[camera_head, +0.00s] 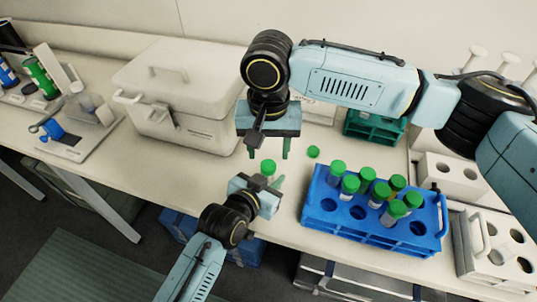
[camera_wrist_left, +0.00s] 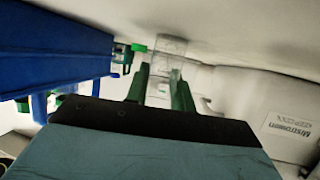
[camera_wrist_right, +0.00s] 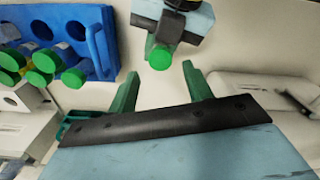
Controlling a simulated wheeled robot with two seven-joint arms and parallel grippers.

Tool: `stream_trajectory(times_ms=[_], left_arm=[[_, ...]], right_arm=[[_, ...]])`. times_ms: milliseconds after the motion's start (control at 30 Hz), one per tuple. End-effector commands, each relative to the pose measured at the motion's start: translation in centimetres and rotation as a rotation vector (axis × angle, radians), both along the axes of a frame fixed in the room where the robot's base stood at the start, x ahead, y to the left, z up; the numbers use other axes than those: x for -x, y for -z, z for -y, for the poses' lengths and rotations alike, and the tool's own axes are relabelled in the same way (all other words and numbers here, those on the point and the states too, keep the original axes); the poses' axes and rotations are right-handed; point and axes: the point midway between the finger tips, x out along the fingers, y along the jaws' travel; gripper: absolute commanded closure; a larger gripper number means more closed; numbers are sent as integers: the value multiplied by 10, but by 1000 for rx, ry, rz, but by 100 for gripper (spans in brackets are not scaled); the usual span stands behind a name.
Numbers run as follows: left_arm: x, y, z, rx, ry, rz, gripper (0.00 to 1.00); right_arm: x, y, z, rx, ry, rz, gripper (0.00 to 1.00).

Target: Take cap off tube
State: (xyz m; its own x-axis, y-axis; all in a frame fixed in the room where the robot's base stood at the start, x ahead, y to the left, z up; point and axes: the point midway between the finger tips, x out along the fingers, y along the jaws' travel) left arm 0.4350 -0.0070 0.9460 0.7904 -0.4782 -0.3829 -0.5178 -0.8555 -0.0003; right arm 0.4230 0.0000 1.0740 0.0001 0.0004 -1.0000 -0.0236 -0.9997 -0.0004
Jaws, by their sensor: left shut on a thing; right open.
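A clear tube (camera_wrist_left: 171,50) is held by my left gripper (camera_wrist_left: 160,70), which is shut on it. Its green cap (camera_wrist_right: 160,56) faces my right gripper (camera_wrist_right: 162,70) and shows above the left gripper in the head view (camera_head: 268,167). The cap is out of sight in the left wrist view. My right gripper is open and empty above the cap, its two green fingers (camera_head: 267,155) pointing down on either side of the cap's line. The cap appears just beyond the fingertips; I cannot tell the exact gap.
A loose green cap (camera_head: 313,152) lies on the table near the blue rack (camera_head: 332,222), which holds several green-capped tubes (camera_head: 349,184). A white cooler box (camera_head: 180,95) stands at left. A green rack (camera_head: 375,130) and white racks (camera_head: 450,172) are at right.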

Motion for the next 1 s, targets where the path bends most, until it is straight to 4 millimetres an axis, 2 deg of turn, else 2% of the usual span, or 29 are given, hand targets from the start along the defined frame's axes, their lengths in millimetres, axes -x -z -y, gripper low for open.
stream_trajectory(times_ms=[167,400,500,1000], left_arm=[[0,0,0,0,0,0,100],[0,0,0,0,0,0,100],[0,0,0,0,0,0,100],[0,0,0,0,0,0,100]], right_arm=[[1,-9,-1,-1,31,-1,52],[1,-33,-2,-3,238,-1,52],[1,-34,-1,-1,285,-1,52],[1,33,0,2,292,-1,52]])
